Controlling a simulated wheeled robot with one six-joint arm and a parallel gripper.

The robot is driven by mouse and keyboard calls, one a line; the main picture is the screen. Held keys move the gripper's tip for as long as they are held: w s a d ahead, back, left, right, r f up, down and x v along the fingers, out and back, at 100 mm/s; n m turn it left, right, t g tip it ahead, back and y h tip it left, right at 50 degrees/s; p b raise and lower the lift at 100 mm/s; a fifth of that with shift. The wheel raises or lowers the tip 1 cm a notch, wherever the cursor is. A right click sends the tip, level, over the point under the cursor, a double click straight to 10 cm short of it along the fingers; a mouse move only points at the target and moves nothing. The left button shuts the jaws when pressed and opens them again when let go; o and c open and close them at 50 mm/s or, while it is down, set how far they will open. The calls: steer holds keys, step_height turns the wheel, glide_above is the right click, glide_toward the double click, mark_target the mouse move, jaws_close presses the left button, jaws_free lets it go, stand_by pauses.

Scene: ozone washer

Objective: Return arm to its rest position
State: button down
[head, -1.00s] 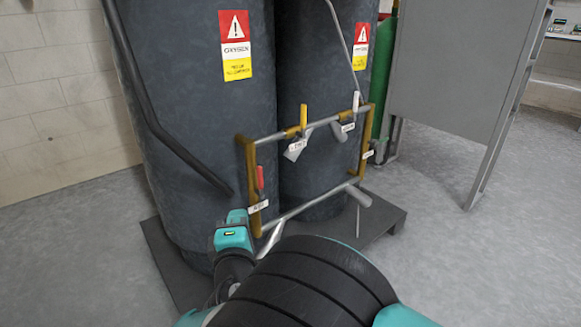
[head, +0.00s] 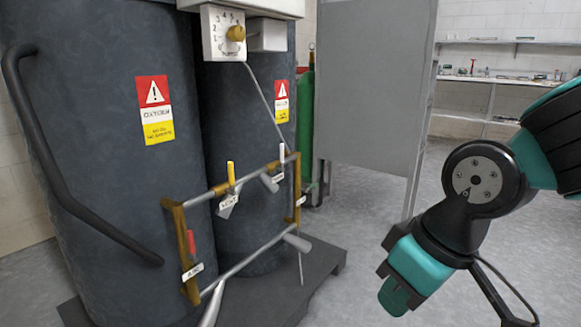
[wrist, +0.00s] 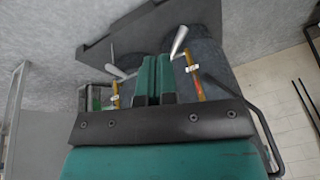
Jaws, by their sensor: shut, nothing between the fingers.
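My arm is at the right of the head view, folded in the air over the open floor. Its teal end (head: 412,275) points down and left, apart from the pipe frame. In the wrist view my gripper (wrist: 152,62) shows its two teal fingers side by side, closed together with nothing between them. The pipe frame (head: 172,245), with brown posts and small yellow, white and red handles, stands in front of the dark tanks (head: 95,130). It also shows behind the fingers in the wrist view (wrist: 197,87).
The tanks stand on a dark base (head: 312,262). A white dial box (head: 222,33) with a brass knob is at the top. A green cylinder (head: 305,120) and a grey panel (head: 372,95) stand behind. Grey floor (head: 350,225) is clear between base and arm.

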steer(key=s+d+r+g, duration=0.1)
steer(key=s+d, duration=0.1)
steer(key=s, duration=0.5)
step_height(320, 180, up, 38)
steer(key=s+p, duration=0.1)
steer(key=p, duration=3.7)
steer(key=shift+r+g+y, duration=0.15)
steer(key=shift+g+y, duration=0.25)
